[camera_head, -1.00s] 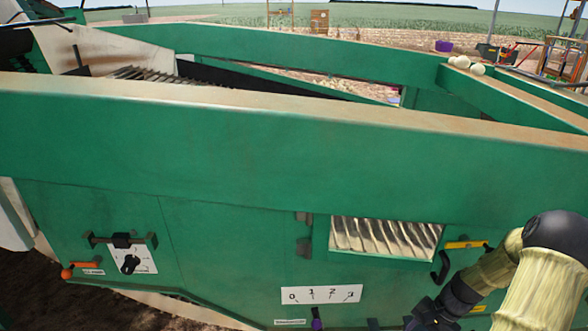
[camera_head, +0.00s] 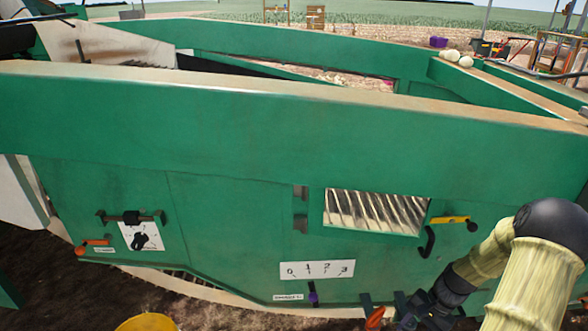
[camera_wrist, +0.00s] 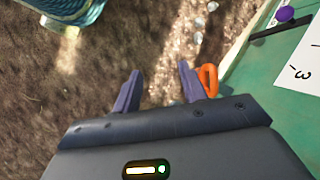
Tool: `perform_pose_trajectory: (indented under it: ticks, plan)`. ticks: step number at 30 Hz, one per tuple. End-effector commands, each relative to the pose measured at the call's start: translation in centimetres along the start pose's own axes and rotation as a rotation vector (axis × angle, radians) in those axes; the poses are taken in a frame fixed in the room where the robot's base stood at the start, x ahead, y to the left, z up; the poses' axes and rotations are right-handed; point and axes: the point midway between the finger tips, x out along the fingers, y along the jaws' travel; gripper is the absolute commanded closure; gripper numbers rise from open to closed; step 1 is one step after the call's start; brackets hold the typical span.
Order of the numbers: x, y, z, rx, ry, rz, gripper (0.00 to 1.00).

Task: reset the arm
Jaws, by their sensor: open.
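My gripper (camera_wrist: 160,78) is open in the wrist view, with its two dark fingers apart and nothing between them. Bare brown soil shows beyond the fingers. An orange loop-shaped handle (camera_wrist: 208,78) is just right of the right finger; I cannot tell whether they touch. In the head view my arm reaches down at the lower right, in front of the green machine (camera_head: 230,130). My gripper (camera_head: 382,304) is low at the bottom edge there, close to an orange part (camera_head: 375,317), and is partly cut off.
The machine's side carries a 0-to-3 scale plate (camera_head: 317,270) with a purple-tipped lever (camera_head: 313,298), a black knob (camera_head: 141,241) and a slatted window (camera_head: 375,212). A yellow object (camera_head: 147,323) is at the bottom edge. A blue-green ribbed object (camera_wrist: 75,12) is at the wrist view's upper left. Soil between is open.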

Motion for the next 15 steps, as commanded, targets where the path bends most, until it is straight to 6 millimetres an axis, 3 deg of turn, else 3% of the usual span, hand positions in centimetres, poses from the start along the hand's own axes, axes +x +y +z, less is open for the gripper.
perform_pose_trajectory:
  ticks: [8,15]
  plan:
    - [-1.6,-1.7,2.0,-0.096,0.052,0.057,0.58]
    - [-3.8,-3.8,5.0,-0.229,0.127,0.125,0.58]
